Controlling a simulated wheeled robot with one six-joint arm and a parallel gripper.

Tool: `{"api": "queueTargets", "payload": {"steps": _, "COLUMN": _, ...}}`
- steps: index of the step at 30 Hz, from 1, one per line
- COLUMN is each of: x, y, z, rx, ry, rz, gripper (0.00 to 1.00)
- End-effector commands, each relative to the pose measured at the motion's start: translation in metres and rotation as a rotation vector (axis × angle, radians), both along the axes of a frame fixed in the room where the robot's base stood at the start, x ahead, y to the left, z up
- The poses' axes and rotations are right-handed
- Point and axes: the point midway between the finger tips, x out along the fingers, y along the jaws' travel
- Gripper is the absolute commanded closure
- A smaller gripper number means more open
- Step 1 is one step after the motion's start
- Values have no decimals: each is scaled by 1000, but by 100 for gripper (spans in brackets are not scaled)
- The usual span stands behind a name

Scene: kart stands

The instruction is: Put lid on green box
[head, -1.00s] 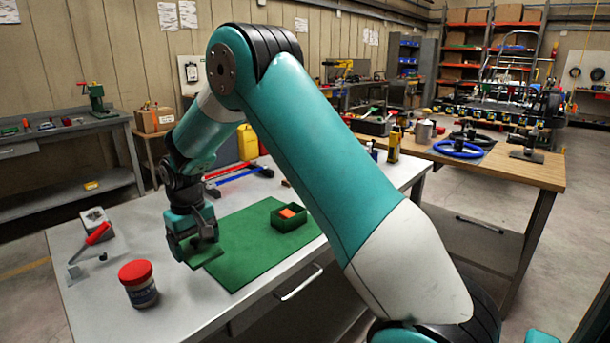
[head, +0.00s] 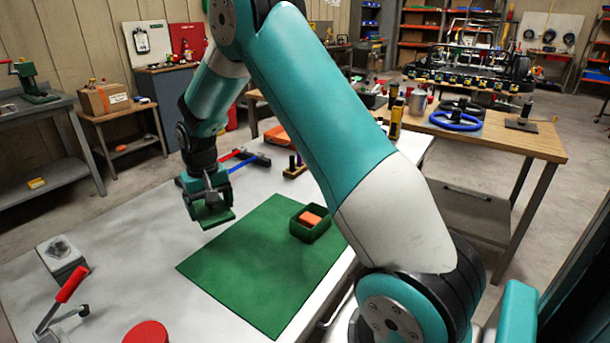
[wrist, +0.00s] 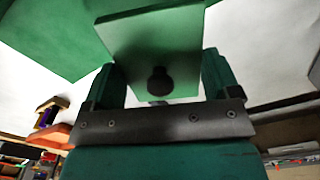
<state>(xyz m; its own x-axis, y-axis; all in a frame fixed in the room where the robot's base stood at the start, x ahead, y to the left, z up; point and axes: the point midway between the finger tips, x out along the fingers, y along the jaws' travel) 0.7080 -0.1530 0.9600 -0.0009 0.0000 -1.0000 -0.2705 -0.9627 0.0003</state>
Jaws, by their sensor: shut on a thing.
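The green box (head: 300,232) stands open on the green mat (head: 240,277) in the head view, with an orange block (head: 310,219) inside it. The green lid (head: 217,218) is in my gripper (head: 210,201), held above the table to the left of the box and apart from it. In the wrist view the lid (wrist: 150,33) shows as a flat green plate with a dark round knob (wrist: 160,80). The knob sits between the two fingers of my gripper (wrist: 163,85). The box is not clearly visible in the wrist view.
A red-lidded jar (head: 147,333) stands at the front. Red and blue bars (head: 240,160) lie behind the mat. The mat left of the box is clear.

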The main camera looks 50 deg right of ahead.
Motion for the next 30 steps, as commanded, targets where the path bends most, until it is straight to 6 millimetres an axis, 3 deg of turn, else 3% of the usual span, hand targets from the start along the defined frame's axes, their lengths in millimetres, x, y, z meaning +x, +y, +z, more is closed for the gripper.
{"api": "queueTargets", "payload": {"steps": 1, "x": -11, "y": -24, "z": 10, "rx": -1, "ry": 2, "rz": -112, "gripper": 41}}
{"api": "queueTargets", "payload": {"steps": 6, "x": -60, "y": -101, "z": 20, "rx": 0, "ry": 4, "rz": -570, "gripper": 41}}
{"api": "queueTargets", "payload": {"steps": 12, "x": -123, "y": -163, "z": 30, "rx": 0, "ry": 2, "rz": -1051, "gripper": 41}}
{"api": "queueTargets", "payload": {"steps": 18, "x": -154, "y": -184, "z": 30, "rx": 0, "ry": 0, "rz": -1271, "gripper": 41}}
{"api": "queueTargets", "payload": {"steps": 30, "x": -156, "y": -185, "z": 6, "rx": 0, "ry": -1, "rz": -1290, "gripper": 41}}
